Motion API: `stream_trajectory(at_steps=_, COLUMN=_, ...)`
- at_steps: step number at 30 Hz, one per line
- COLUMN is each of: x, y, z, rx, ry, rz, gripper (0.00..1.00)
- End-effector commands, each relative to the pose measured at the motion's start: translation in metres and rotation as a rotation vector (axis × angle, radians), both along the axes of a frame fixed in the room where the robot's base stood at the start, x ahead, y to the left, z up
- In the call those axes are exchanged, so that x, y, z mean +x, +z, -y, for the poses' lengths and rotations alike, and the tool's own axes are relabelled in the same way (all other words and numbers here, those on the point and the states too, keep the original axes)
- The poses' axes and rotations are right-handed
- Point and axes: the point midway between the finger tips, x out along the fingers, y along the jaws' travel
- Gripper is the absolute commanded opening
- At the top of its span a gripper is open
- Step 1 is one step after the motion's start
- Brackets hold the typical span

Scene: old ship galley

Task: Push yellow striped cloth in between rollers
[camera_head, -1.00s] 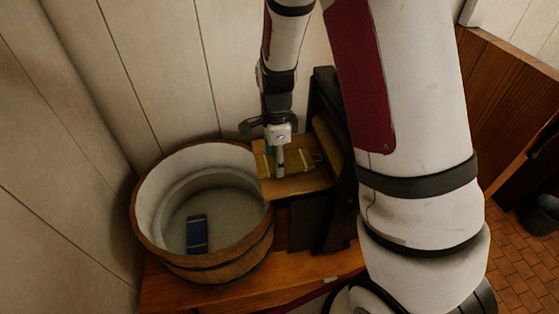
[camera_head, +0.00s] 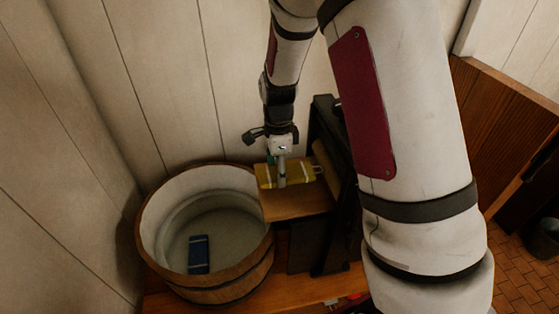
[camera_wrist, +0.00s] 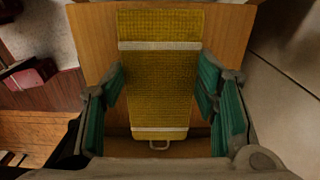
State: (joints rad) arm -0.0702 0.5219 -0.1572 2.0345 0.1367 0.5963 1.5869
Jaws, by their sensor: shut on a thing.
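The yellow striped cloth (camera_head: 267,177) is a flat yellow rectangle with pale stripes and a small loop at one end. My gripper (camera_head: 282,180) points down and is shut on it. The cloth appears raised a little above a wooden board (camera_head: 300,204). In the wrist view the cloth (camera_wrist: 158,85) lies between the teal finger pads of my gripper (camera_wrist: 160,80), with its loop at the bottom of the picture. The dark wringer frame (camera_head: 326,215) stands just right of the board. A pale roller (camera_head: 325,158) shows in part; the gap between rollers is hidden.
A wooden tub (camera_head: 205,287) with water stands left of the board. A blue striped cloth (camera_head: 198,254) lies in it. Plank walls (camera_head: 160,80) are close behind and to the left. A dark bucket (camera_head: 543,238) stands on the tiled floor at right.

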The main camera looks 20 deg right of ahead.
Motion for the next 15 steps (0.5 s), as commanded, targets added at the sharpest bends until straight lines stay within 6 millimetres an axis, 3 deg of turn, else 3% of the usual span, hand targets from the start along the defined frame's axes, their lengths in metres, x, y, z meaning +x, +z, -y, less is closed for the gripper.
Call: stream_trajectory(at_steps=15, x=0.000, y=-0.025, z=0.006, rx=0.001, ry=-0.002, rz=-0.001, gripper=0.22)
